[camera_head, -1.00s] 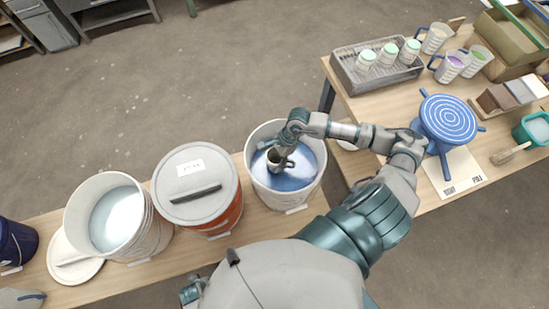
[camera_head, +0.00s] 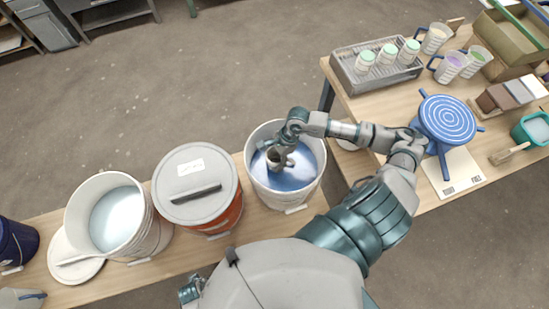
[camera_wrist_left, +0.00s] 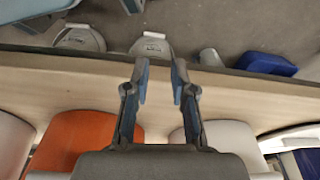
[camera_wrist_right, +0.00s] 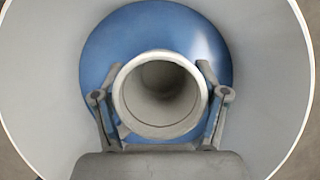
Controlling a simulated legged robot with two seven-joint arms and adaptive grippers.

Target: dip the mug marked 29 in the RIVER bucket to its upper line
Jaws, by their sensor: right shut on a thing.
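A grey-white mug (camera_head: 274,159) is inside a white bucket (camera_head: 257,188) holding blue glaze (camera_head: 300,176). My right gripper (camera_wrist_right: 160,103) is shut on the mug, one finger on each side. The right wrist view looks into the mug's open mouth (camera_wrist_right: 160,132), with blue glaze around it. The mug's base is hidden, so its depth in the glaze cannot be told. Its number, its lines and the bucket's name cannot be read. My left gripper (camera_wrist_left: 160,82) is open and empty above the bench with the buckets.
Left of the blue-glaze bucket stand a lidded orange bucket (camera_head: 228,218), an open bucket of pale glaze (camera_head: 145,240) and a dark blue bucket (camera_head: 17,242). The right table holds a rack of cups (camera_head: 345,75), a blue banding wheel (camera_head: 447,120), several mugs and a brush (camera_head: 508,154).

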